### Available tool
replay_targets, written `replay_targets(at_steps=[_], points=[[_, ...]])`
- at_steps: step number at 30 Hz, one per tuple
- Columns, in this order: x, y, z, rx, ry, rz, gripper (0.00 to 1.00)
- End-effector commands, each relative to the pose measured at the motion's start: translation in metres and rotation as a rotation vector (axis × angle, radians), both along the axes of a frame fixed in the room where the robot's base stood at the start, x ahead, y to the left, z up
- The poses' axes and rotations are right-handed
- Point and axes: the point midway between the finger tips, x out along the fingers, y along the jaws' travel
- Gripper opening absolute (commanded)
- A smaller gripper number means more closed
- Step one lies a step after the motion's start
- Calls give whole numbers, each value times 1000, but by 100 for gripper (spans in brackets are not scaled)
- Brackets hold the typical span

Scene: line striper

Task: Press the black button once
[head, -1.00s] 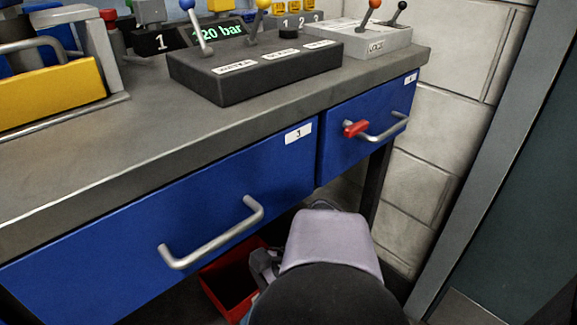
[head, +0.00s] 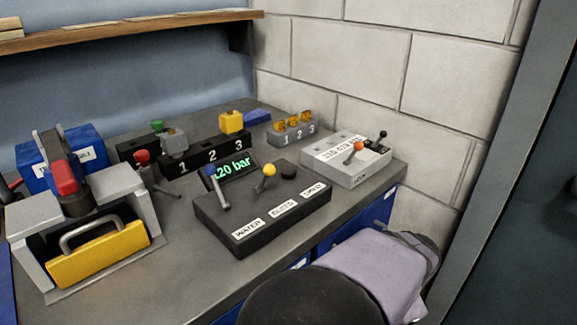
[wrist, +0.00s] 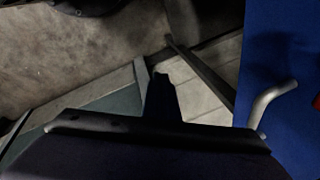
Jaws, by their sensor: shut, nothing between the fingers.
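My gripper (wrist: 160,78) shows as a dark silhouette in the wrist view, shut and empty. It is low beside the blue bench front, apart from the button. In the head view only my arm shows at the bottom; the gripper is hidden.
A light grey box (head: 345,162) with orange and black levers is right of the control box. A numbered black block (head: 205,157) with coloured parts is behind. A drawer handle (wrist: 272,98) is near my gripper. A wall is at the back.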

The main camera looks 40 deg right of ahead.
Motion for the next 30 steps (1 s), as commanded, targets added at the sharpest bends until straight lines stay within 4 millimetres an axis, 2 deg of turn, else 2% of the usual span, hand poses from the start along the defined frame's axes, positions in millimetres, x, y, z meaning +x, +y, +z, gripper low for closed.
replay_targets(at_steps=[1, 7, 14, 23, 30], points=[[-4, -6, 24, -13, 0, -8, 0], [-10, -22, 67, -38, -14, -22, 0], [-3, -31, 112, -23, -56, -32, 0], [26, -30, 166, 48, -156, -35, 0], [63, -22, 209, 130, -263, -32, 0]])
